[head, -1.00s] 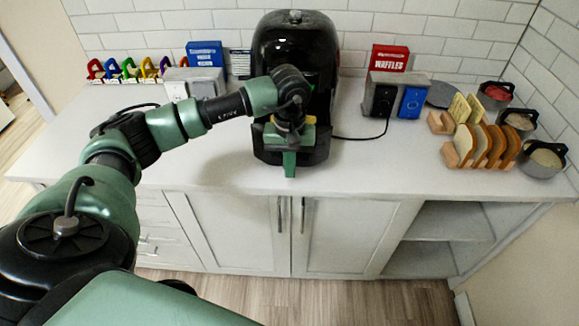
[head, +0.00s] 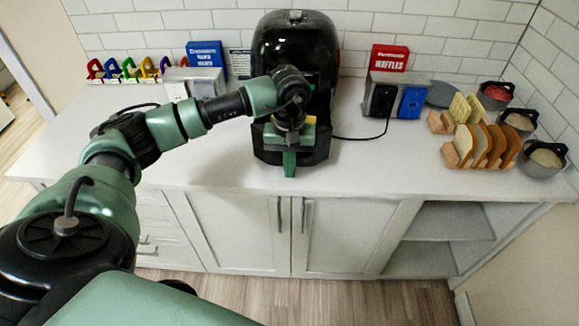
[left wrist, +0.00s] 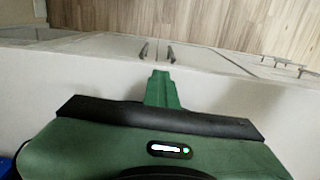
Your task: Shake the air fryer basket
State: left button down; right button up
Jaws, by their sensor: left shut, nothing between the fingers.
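The black air fryer (head: 293,45) stands upright on the white counter against the tiled wall. Its lower front, where the basket (head: 268,156) appears to be, is partly hidden behind my left wrist and gripper. I cannot tell how far the basket is pulled out. My left gripper (head: 289,166) is in front of the air fryer, with its green fingers pointing toward the counter's front edge. In the left wrist view, the fingers (left wrist: 161,90) are closed together and hold nothing, over bare counter. My right gripper is not in view.
A toaster (head: 384,92) with a red waffles box (head: 389,56) behind it stands right of the air fryer. Bread slices in a rack (head: 482,146) and several pots (head: 541,160) are at the far right. The front counter is clear.

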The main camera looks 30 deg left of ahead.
pick_arm(q)
jog(key=c, duration=1.2)
grip_release()
jog(key=shift+o, duration=0.2)
notch_tip(320, 180, up, 8)
jog(key=b, duration=0.2)
jog(key=shift+f, duration=0.1)
